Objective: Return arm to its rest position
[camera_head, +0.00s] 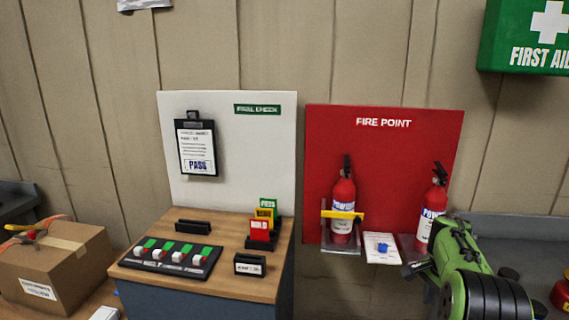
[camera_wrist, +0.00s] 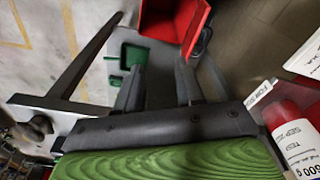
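My green arm (camera_head: 462,262) reaches in from the lower right in the head view, in front of the fire point's right side. In the wrist view my gripper (camera_wrist: 160,72) has its two dark fingers apart, with nothing between them. A fire extinguisher (camera_wrist: 293,135) shows at the right edge of the wrist view, beside the gripper. In the head view this right extinguisher (camera_head: 434,212) stands behind my arm, its lower part partly hidden.
The left extinguisher (camera_head: 343,208) stands in its bracket behind a yellow strap (camera_head: 343,215). A white card (camera_head: 382,255) with a blue piece lies between the brackets. A wooden-topped stand (camera_head: 215,227) with switches and cards is left; a cardboard box (camera_head: 60,265) is further left.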

